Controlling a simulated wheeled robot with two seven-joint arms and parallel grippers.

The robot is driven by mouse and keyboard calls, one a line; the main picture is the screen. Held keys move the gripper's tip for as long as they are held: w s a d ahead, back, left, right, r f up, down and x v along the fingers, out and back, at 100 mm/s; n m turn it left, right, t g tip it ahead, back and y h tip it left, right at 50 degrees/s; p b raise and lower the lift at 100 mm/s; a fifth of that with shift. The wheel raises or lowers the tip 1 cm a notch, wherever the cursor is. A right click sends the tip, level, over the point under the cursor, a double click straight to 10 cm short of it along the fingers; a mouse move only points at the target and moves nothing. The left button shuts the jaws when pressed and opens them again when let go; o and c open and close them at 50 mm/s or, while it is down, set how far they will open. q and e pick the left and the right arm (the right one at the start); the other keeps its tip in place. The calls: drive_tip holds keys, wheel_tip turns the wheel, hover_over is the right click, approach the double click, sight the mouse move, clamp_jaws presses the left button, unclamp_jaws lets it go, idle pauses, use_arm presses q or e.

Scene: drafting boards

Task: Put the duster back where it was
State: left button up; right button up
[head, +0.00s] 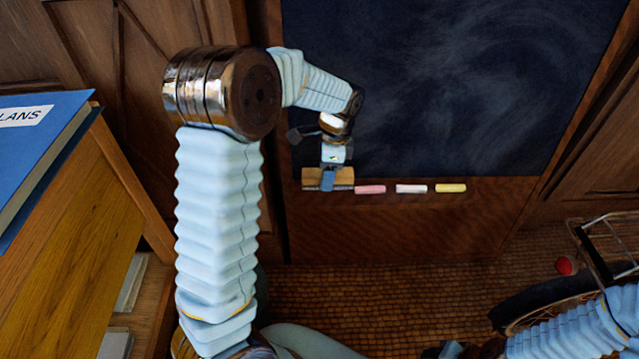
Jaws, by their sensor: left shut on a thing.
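The duster (343,174), a small block with a tan wooden back and a darker underside, is at the left end of the ledge below the blackboard (450,80). My left gripper (328,180) points down and is shut on the duster near its middle, hiding part of it. The duster lies level, in line with the chalks; I cannot tell whether it rests on the ledge or is just above it. My right arm comes in at the lower right, and its gripper end (447,350) is small and partly cut off by the bottom edge.
A pink chalk (370,189), a white chalk (411,188) and a yellow chalk (450,188) lie in a row right of the duster. A blue book (45,150) lies on a wooden cabinet (75,225) at left. A wheel (530,300) with a metal rack stands at lower right.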

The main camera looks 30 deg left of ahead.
use_arm(q)
hover_over(317, 193)
drive_tip(key=f, duration=0.5)
drive_tip(key=shift+d+f, duration=0.15)
drive_tip(key=shift+d, duration=0.25)
drive_tip(key=shift+w+a+f+b, duration=0.1)
drive_tip(key=shift+f+b, duration=0.05)
drive_tip(key=shift+f, duration=0.75)
drive_tip(key=shift+w+a+f+b, duration=0.1)
drive_tip(key=shift+f+b, duration=0.05)
drive_tip(key=shift+f, duration=0.75)
drive_tip(key=o, duration=0.7)
drive_tip(key=shift+s, duration=0.1)
drive_tip(key=r, duration=0.8)
drive_tip(key=w+d+r+p, duration=0.1)
drive_tip(key=r, duration=0.3)
